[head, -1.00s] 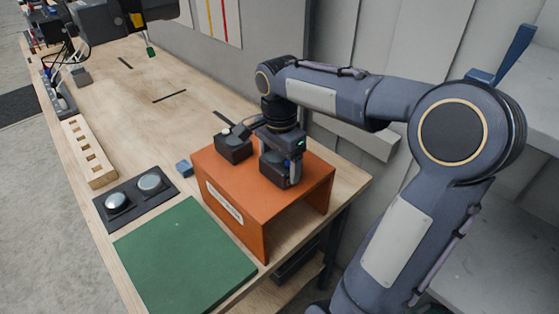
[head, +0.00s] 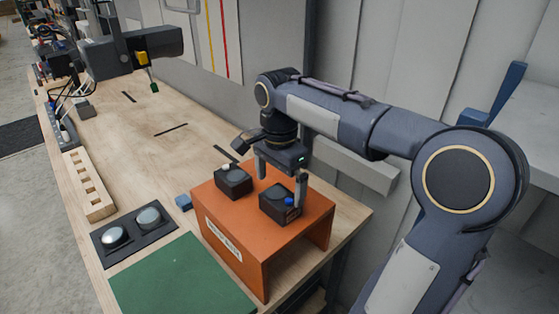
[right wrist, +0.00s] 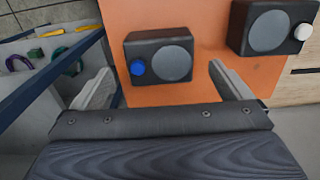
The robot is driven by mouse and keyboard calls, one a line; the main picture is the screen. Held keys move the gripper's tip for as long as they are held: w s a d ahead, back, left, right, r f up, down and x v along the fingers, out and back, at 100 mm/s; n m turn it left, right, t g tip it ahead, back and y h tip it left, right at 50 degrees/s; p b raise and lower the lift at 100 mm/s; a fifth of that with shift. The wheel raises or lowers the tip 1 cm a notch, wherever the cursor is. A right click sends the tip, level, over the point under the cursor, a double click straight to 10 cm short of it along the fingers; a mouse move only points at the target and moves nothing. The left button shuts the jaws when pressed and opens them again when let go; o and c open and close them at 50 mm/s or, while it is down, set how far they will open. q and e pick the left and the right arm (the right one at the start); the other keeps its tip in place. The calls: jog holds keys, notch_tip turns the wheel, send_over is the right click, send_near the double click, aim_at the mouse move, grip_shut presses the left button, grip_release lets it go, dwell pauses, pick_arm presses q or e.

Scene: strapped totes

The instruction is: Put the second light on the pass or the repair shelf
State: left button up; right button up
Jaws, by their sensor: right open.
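Two dark boxes with round grey discs sit on the orange shelf with a white label (head: 226,240). The box with a blue knob (head: 272,206) is nearer its right end; the box with a white knob (head: 231,184) is to its left. My right gripper (head: 280,187) is open and empty above the blue-knob box. In the right wrist view, the blue-knob box (right wrist: 172,60) appears between the spread fingers, and the white-knob box (right wrist: 268,30) is at upper right. I cannot tell which is the second light.
A green mat (head: 185,280) lies left of the shelf. A wooden holed rack (head: 88,185) stands along the bench edge. The middle of the bench is mostly clear.

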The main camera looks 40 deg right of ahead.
aim_at(279, 197)
notch_tip(279, 197, up, 7)
jog(key=s+a+f+n+t+y, duration=0.3)
jog(key=s+a+f+n+t, duration=0.2)
jog(key=s+a+f+n, duration=0.7)
jog(key=s+f+n, duration=0.3)
jog(key=shift+s+a+t+y, duration=0.2)
jog(key=shift+s+t+y, duration=0.1)
jog(key=shift+y, duration=0.1)
dwell(0.6)
